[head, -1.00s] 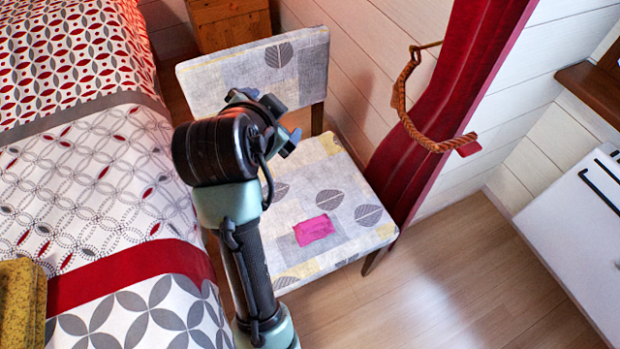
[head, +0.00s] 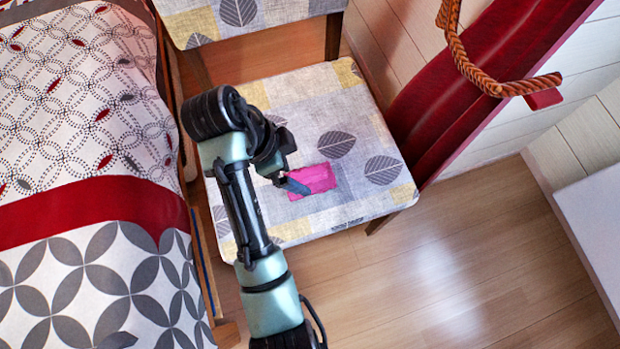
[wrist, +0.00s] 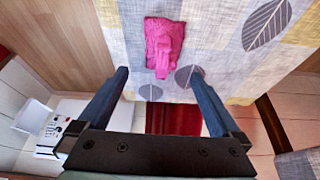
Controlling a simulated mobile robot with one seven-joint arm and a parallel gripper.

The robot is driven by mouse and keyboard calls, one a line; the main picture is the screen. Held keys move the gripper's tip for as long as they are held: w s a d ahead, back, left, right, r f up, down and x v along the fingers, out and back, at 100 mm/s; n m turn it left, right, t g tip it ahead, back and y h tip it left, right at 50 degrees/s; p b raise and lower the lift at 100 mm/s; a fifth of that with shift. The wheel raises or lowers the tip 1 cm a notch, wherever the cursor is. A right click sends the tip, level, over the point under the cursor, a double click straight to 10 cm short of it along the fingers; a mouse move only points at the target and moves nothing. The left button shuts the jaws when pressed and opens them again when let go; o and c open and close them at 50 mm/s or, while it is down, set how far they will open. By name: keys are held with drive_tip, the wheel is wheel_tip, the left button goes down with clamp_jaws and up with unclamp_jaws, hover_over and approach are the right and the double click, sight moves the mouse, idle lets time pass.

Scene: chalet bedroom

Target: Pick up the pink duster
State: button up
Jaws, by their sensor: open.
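The pink duster (head: 318,178) lies flat on the seat of a chair (head: 300,112) with a grey, white and yellow leaf pattern. My gripper (head: 296,186) is over the seat at the duster's left edge, and one finger overlaps the duster in the head view. In the wrist view the duster (wrist: 163,45) lies crumpled beyond the fingertips, roughly centred between them. My gripper (wrist: 160,80) is open there, its two dark fingers wide apart with nothing between them. The second finger is hard to make out in the head view.
A bed (head: 90,120) with a patterned cover stands close on the left. The chair's backrest (head: 240,15) rises at the top. A red curtain (head: 470,90) with a rope tieback (head: 480,60) hangs on the right. The wooden floor (head: 460,270) at lower right is clear.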

sight(305, 173)
drive_tip(key=x, duration=0.3)
drive_tip(key=shift+f+b, duration=0.25)
drive_tip(key=shift+b, duration=0.15)
drive_tip(key=b+x, duration=0.3)
drive_tip(key=x, duration=0.2)
drive_tip(key=shift+w, duration=0.2)
drive_tip(key=shift+c, duration=0.2)
drive_tip(key=c, duration=1)
wheel_tip(305, 173, up, 10)
drive_tip(key=p, duration=0.5)
drive_tip(key=shift+a+r, duration=0.1)
drive_tip(key=shift+c, duration=0.2)
